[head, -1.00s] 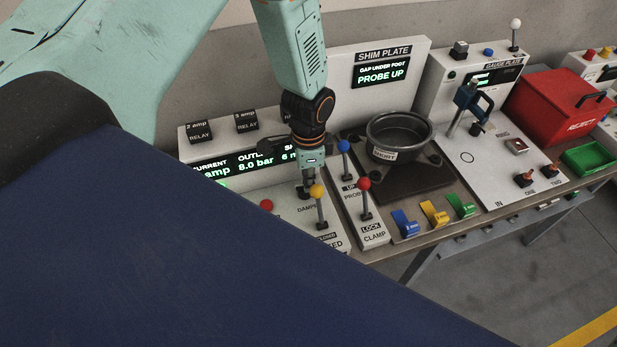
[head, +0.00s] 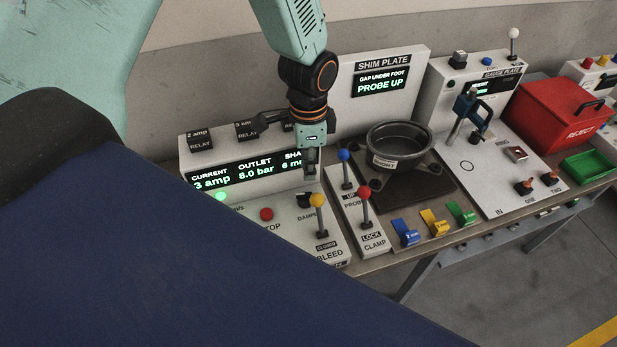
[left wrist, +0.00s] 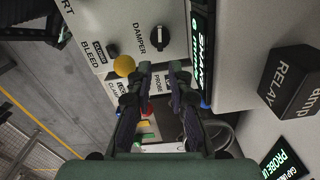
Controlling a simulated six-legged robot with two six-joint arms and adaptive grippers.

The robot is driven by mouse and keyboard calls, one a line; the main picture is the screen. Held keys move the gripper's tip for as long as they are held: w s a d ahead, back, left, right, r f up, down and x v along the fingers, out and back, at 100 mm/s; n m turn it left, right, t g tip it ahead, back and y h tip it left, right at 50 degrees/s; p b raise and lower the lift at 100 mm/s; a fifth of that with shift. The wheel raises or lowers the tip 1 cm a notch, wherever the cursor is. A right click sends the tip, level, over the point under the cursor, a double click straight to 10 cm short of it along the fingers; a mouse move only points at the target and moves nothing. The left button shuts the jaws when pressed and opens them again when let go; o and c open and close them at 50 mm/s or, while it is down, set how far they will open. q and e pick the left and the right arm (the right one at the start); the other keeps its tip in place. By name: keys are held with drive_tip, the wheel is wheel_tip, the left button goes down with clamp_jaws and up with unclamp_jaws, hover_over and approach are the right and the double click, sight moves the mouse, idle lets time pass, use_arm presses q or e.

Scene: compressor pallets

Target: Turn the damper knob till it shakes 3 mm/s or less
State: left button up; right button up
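The black damper knob (head: 304,200) sits on the white control panel under the display. In the left wrist view the damper knob (left wrist: 158,38) stands beside its DAMPER label, its white mark showing. My left gripper (head: 311,172) is above and behind the knob, clear of it. In the left wrist view my left gripper (left wrist: 161,68) has its two fingers apart with nothing between them. The display (head: 245,176) reads current 3 amp, outlet 8.0 bar and a shake value starting with 6; its right end is hidden by my gripper. My right gripper is not in view.
Close to the knob stand the yellow-topped bleed lever (head: 318,202), the red stop button (head: 267,214), and the blue (head: 344,156) and red (head: 363,192) probe and clamp levers. Relay blocks (head: 199,138) sit above the display. A dark bowl (head: 398,140) is to the right.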

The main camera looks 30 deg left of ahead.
sight(304, 194)
use_arm(q)
drive_tip(key=shift+r, duration=1.9)
drive_tip(key=shift+o, duration=0.4)
drive_tip(key=shift+o, duration=0.9)
drive_tip(key=shift+s+a, duration=0.1)
drive_tip(key=shift+a, duration=0.05)
drive_tip(key=shift+o, duration=0.6)
drive_tip(key=s+a+f+n+t+h+b, duration=0.1)
drive_tip(key=s+a+f+b, duration=0.1)
drive_tip(key=s+a+b, duration=0.1)
drive_tip(key=shift+s+a+f+n+b, duration=0.3)
drive_tip(key=shift+s+f+n+b, duration=0.1)
drive_tip(key=shift+s+b, duration=0.55)
drive_tip(key=w+f+t+b, duration=0.1)
drive_tip(key=f+b, duration=0.1)
drive_tip(key=f, duration=0.1)
drive_tip(key=w+d+f+h+b, duration=0.1)
drive_tip(key=f+b, duration=0.2)
drive_tip(key=w+d+f+n+t+b, duration=0.1)
drive_tip(key=f+b, duration=0.1)
drive_tip(key=f, duration=0.1)
drive_tip(key=shift+w+d+t+h, duration=0.25)
drive_tip(key=shift+w+t+h, duration=0.05)
drive_tip(key=shift+w, duration=0.05)
drive_tip(key=shift+d+b, duration=0.15)
drive_tip(key=shift+b, duration=0.15)
